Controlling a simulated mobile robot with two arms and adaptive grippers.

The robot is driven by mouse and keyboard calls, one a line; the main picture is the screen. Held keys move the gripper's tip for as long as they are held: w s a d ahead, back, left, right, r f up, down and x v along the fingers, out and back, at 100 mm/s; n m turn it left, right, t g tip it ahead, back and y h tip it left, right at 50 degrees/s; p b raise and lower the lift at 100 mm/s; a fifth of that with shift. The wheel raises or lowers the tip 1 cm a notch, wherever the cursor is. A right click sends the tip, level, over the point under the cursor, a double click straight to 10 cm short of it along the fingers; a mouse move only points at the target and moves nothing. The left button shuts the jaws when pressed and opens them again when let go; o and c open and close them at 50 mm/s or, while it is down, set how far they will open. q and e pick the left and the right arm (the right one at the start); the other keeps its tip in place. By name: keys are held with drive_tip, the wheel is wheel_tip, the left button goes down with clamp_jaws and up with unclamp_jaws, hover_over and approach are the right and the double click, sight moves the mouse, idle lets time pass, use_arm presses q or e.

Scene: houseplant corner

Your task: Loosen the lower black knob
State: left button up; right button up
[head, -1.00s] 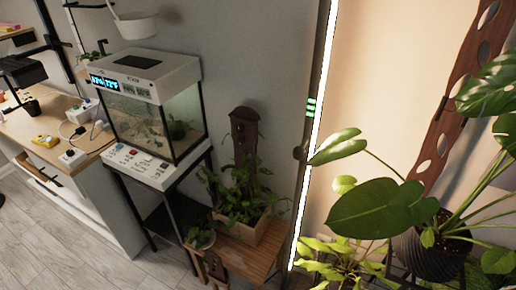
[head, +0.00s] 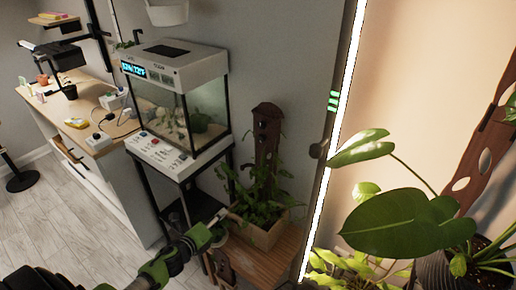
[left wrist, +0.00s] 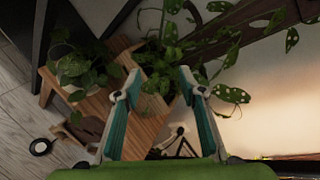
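My right gripper is not in view.
A glass terrarium (head: 180,95) stands on a black frame with a control panel. A planter (head: 258,232) with a wooden trellis is on the bench. A large-leaved plant (head: 400,222) fills the right side.

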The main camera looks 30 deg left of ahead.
use_arm(q)
drive_tip(key=w+d+r+m+t+h, duration=0.1)
drive_tip(key=w+r+m, duration=0.15)
drive_tip(key=r, duration=0.25)
drive_tip(key=w+r+m+t+b, duration=0.1)
drive_tip(key=r+m, duration=0.2)
drive_tip(key=r, duration=0.1)
drive_tip(key=w+d+r+m+t+h, duration=0.1)
drive_tip(key=w+r+m, duration=0.15)
drive_tip(key=r, duration=0.25)
drive_tip(key=m+t+h, duration=0.1)
drive_tip(key=m+h, duration=0.1)
drive_tip(key=m, duration=0.4)
approach(260, 140)
drive_tip(key=w, duration=0.2)
drive_tip(key=w+d, duration=0.1)
drive_tip(key=w, duration=0.5)
drive_tip(key=shift+w+d+f+p, duration=0.2)
drive_tip(key=shift+p, duration=0.15)
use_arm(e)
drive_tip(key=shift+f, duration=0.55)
use_arm(q)
clamp_jaws()
